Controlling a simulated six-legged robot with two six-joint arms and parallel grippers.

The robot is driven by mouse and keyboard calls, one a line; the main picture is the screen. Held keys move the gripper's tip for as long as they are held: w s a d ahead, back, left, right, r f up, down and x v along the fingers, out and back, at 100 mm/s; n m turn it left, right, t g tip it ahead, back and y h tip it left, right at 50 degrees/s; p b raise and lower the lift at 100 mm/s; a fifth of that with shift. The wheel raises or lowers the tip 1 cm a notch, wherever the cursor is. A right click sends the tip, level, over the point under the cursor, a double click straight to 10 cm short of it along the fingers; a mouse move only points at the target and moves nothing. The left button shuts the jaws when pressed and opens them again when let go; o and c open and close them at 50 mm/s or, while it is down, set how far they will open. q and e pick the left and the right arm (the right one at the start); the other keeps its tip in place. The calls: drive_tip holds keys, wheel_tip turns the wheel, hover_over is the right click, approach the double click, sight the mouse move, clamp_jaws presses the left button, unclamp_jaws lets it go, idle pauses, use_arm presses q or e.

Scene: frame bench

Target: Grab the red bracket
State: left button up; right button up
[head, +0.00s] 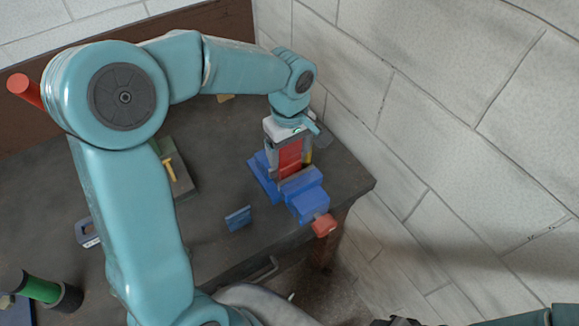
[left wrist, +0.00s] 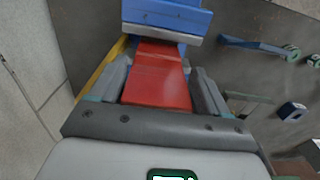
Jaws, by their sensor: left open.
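The red bracket (head: 290,157) stands upright at the blue vise (head: 306,196) near the right end of the bench. In the left wrist view the red bracket (left wrist: 158,82) shows as a red plate with a step, its far end against the vise jaw (left wrist: 165,20). My left gripper (head: 287,138) is over the bracket from above. Its fingers (left wrist: 160,76) stand on both sides of the bracket, open, with narrow gaps showing. The bracket's lower end is hidden at the vise. My right gripper cannot be made out.
A small blue part (head: 238,217) lies left of the vise. A yellow part (head: 169,169) lies on a dark green plate. A green and black cylinder (head: 40,289) is at the lower left. The white block wall (head: 430,110) is close on the right.

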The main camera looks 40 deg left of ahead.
use_arm(q)
drive_tip(key=shift+w, duration=0.15)
drive_tip(key=c, duration=1.4)
clamp_jaws()
